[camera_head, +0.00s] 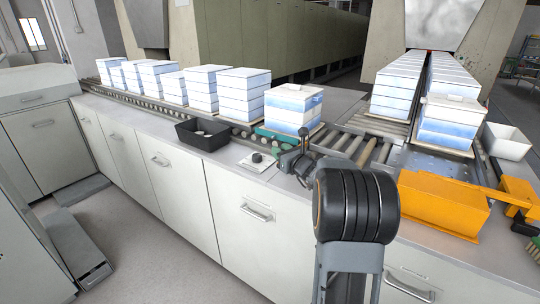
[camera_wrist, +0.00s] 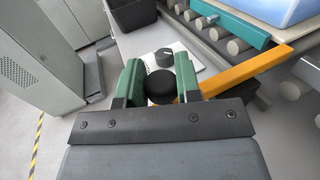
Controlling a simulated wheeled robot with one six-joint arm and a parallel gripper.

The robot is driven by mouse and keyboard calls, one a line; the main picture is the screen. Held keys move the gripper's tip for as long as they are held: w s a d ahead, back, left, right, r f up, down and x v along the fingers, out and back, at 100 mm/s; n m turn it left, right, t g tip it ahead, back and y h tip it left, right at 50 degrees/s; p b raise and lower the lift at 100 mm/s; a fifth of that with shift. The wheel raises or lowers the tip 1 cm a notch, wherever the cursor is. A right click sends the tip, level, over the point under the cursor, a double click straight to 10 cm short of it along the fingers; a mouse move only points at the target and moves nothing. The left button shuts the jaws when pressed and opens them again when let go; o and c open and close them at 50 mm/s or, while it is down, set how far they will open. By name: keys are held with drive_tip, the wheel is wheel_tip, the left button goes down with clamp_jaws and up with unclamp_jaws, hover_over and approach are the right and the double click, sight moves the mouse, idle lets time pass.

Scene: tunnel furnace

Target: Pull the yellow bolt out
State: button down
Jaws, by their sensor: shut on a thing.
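The yellow bolt (camera_wrist: 245,69) is a flat yellow bar in the wrist view, running from behind the right finger up to the right. A round black knob (camera_wrist: 160,86) sits between the two green fingers of my gripper (camera_wrist: 157,80), at the near end of the bar. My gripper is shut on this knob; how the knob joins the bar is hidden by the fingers. In the head view my gripper (camera_head: 293,160) is at the counter's edge, in front of a blue-white block stack (camera_head: 293,107). The bolt cannot be made out there.
A white panel with a black dial (camera_head: 257,157) lies just left of my gripper. A black bin (camera_head: 203,135) stands further left. Rollers (camera_head: 340,147) run behind and to the right. An orange box (camera_head: 440,203) is at right.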

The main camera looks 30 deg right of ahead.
drive_tip(key=shift+a+f, duration=0.1)
drive_tip(key=c, duration=0.8)
unclamp_jaws()
drive_tip(key=shift+s+a, duration=0.1)
drive_tip(key=s+d, duration=0.1)
drive_tip(key=s, duration=1.2)
drive_tip(key=shift+s+d, duration=0.3)
drive_tip(key=shift+s, duration=0.1)
